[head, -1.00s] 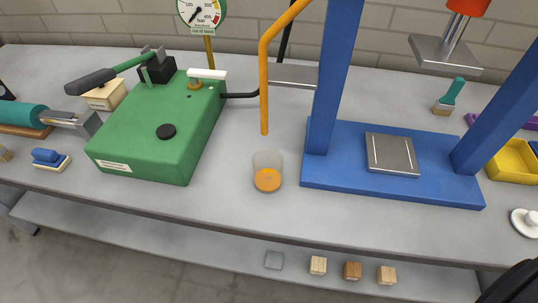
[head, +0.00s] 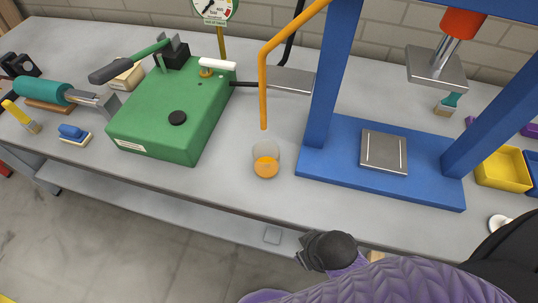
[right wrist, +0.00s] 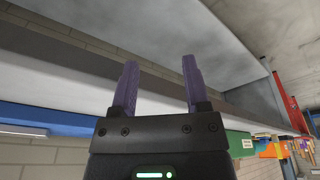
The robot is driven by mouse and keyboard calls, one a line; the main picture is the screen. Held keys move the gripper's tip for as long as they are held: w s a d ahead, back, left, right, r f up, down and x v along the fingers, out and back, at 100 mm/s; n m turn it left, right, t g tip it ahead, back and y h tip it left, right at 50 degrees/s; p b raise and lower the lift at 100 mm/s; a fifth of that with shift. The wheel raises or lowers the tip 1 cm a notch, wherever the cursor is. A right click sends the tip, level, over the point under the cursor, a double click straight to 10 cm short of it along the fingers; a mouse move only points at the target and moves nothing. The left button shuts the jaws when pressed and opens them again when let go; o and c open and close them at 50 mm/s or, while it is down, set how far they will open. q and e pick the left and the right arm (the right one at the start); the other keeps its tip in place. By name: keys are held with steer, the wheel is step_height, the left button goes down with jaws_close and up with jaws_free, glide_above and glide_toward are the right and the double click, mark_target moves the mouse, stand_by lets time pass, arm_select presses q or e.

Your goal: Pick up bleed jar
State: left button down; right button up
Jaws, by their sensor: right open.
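The bleed jar (head: 265,161) is a small clear cup with orange fluid in its lower part. It stands upright on the grey workbench (head: 225,190), below the open end of an orange pipe (head: 264,95) and between the green pump unit and the blue press. My right arm comes in from the lower right in the head view, with its dark wrist end in front of the bench edge, apart from the jar. In the right wrist view my right gripper (right wrist: 158,88) has two purple fingers spread apart with nothing between them. My left gripper is not in view.
The green pump unit (head: 165,115) with a lever stands left of the jar. The blue press frame (head: 330,165) stands close on its right. A yellow bin (head: 502,170) is at the right. The bench in front of the jar is clear.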

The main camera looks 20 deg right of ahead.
step_height(320, 180, up, 8)
steer(key=w+r+t+p, duration=0.1)
steer(key=w+p, duration=0.1)
steer(key=n+t+y, duration=0.2)
steer(key=t+y, duration=0.2)
steer(key=t, duration=0.4)
glide_toward(271, 144)
steer(key=b+x, duration=0.3)
steer(key=x, duration=0.5)
steer(key=shift+w+a+f, duration=0.1)
steer(key=shift+w+f, duration=0.05)
steer(key=shift+w, duration=0.15)
steer(key=shift+s, duration=0.1)
steer(key=shift+c, duration=0.3)
steer(key=c, duration=0.7)
jaws_close()
